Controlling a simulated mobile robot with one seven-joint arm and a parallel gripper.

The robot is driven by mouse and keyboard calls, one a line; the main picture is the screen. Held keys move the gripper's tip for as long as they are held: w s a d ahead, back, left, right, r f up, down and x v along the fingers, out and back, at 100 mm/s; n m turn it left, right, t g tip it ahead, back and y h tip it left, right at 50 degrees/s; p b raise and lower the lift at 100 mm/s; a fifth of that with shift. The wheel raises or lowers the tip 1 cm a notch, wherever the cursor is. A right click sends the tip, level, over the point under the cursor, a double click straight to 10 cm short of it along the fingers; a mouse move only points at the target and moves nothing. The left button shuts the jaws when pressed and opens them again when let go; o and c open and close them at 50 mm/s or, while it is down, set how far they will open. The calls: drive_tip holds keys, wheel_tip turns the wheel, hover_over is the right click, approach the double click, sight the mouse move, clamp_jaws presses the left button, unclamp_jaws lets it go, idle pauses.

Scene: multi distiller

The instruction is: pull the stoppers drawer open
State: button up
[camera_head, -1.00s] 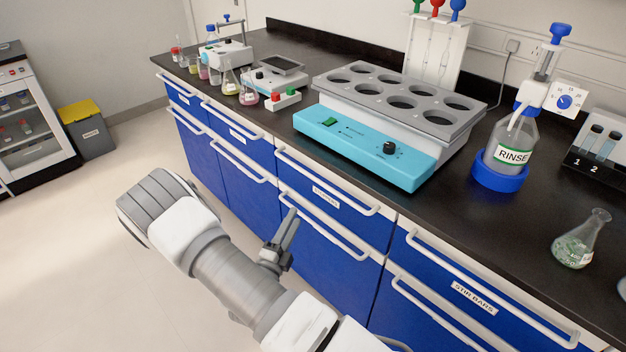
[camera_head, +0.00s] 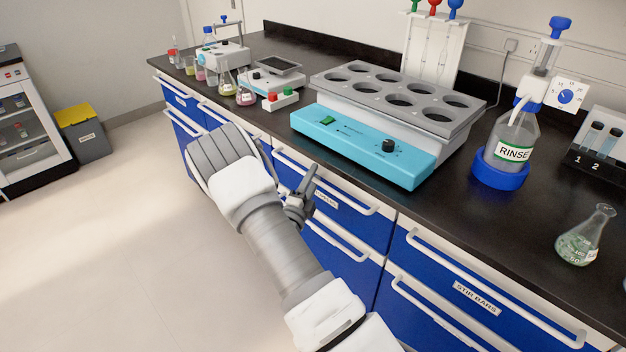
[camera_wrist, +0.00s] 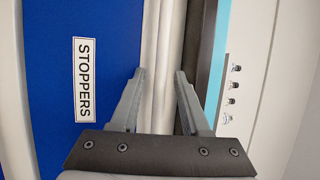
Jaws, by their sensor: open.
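The stoppers drawer (camera_head: 352,222) is a blue front with a white bar handle (camera_head: 350,200), under the worktop beneath the turquoise heating unit. It looks shut. Its STOPPERS label (camera_wrist: 87,80) is readable in the wrist view, turned sideways at the left. My gripper (camera_head: 311,180) is open in front of the drawer's left part and hides some of the handle and label. In the wrist view my gripper (camera_wrist: 160,76) has its fingers apart, with the pale handle (camera_wrist: 150,60) lying between their tips in the picture. I cannot tell how far the fingers reach around it. Nothing is held.
The black worktop (camera_head: 440,205) overhangs just above the drawer. On it stand the turquoise heating unit (camera_head: 360,150), a RINSE bottle (camera_head: 512,150) and a flask (camera_head: 585,240). The STIR BARS drawer (camera_head: 480,290) is to the right. The floor (camera_head: 130,240) at left is clear.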

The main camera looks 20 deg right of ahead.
drive_tip(key=shift+c, duration=0.3)
clamp_jaws()
idle(1.1)
